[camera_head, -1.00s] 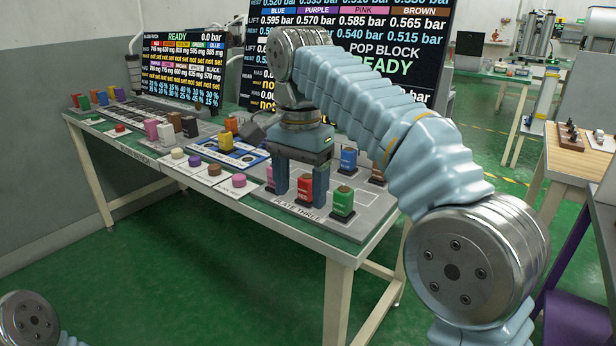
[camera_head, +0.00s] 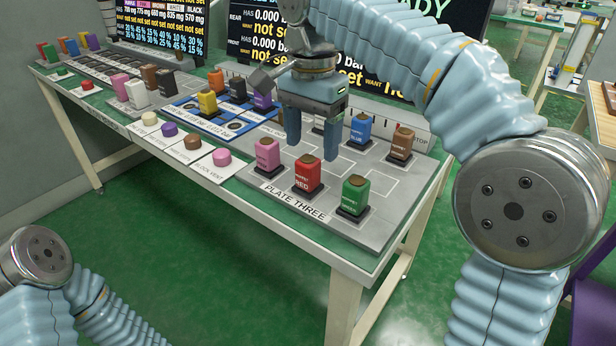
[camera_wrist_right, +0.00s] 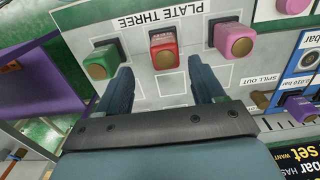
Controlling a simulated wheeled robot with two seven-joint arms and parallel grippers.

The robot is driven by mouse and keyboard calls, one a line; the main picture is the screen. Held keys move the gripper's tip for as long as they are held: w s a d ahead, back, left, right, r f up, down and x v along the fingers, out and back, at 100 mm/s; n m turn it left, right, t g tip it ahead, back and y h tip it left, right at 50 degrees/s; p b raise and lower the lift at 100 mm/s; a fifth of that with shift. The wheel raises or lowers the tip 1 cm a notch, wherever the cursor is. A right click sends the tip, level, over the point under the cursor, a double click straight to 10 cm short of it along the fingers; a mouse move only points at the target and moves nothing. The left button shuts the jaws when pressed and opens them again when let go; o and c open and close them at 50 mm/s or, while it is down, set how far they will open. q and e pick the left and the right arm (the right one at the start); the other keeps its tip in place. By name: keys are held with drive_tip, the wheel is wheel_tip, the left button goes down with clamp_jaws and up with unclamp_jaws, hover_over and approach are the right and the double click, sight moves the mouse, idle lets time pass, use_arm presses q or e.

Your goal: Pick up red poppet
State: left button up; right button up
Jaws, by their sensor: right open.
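The red poppet (camera_head: 308,174) is a red block with a brown round top. It stands upright in the front row of the plate marked PLATE THREE (camera_head: 262,186), between a pink poppet (camera_head: 267,156) and a green poppet (camera_head: 354,194). My right gripper (camera_head: 311,148) is open and empty, pointing down, with its fingertips just above and behind the red poppet in the head view. In the right wrist view, the red poppet (camera_wrist_right: 163,48) shows beyond the gap between the open fingers (camera_wrist_right: 162,80), apart from both. My left gripper is out of view.
A blue poppet (camera_head: 358,131) and a brown poppet (camera_head: 401,143) stand behind on the same plate. Purple, brown and pink round buttons line the table's front to the left, the pink one (camera_head: 222,157) nearest. Display screens stand behind the table.

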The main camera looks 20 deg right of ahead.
sight(308, 160)
drive_tip(key=f, duration=0.5)
drive_tip(key=f+b, duration=0.1)
drive_tip(key=f, duration=0.1)
drive_tip(key=shift+w+a+f, duration=0.2)
drive_tip(key=shift+w+a, duration=0.05)
drive_tip(key=shift+a, duration=0.05)
drive_tip(key=c, duration=1.1)
drive_tip(key=shift+r, duration=0.1)
